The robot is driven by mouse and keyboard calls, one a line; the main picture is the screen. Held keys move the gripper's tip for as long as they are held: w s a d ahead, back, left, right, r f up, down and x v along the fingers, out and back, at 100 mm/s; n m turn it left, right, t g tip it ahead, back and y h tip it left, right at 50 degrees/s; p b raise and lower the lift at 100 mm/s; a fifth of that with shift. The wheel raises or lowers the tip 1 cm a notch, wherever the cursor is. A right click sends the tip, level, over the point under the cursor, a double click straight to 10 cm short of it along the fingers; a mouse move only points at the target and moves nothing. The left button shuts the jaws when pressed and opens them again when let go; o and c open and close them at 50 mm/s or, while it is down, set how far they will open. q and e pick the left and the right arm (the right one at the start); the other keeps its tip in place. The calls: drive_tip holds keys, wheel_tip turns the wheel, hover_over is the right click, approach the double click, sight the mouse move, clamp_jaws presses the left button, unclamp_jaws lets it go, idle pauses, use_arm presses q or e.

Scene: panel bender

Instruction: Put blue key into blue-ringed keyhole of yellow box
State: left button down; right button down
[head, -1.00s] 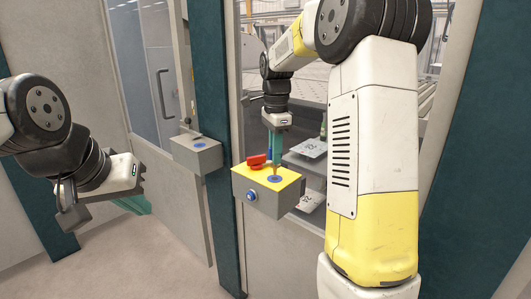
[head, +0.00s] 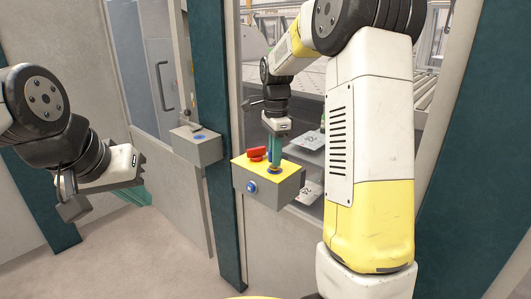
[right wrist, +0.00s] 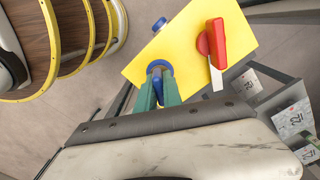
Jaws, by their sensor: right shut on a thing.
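The yellow-topped box (head: 240,167) has grey sides and stands out from the wall panel. My right gripper (head: 274,164) points down over the box top, its green fingers shut on the blue key (right wrist: 157,90). In the right wrist view the fingers (right wrist: 157,97) reach to the blue-ringed keyhole (right wrist: 158,67) on the yellow face. The key's tip is hidden, so its depth in the hole cannot be told. My left gripper (head: 132,197) hangs at the left, away from the box; its jaw gap is hidden.
A red key-like handle (head: 257,154) sits on the yellow top beside the keyhole, near my right fingers. A blue button (head: 251,187) is on the box front. A second grey box (head: 196,148) stands further left. Cards (head: 303,163) lie behind the yellow box.

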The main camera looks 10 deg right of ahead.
drive_tip(key=shift+f, duration=0.35)
drive_tip(key=c, duration=1.4)
unclamp_jaws()
wheel_tip(320, 180, up, 7)
drive_tip(key=shift+r, duration=0.4)
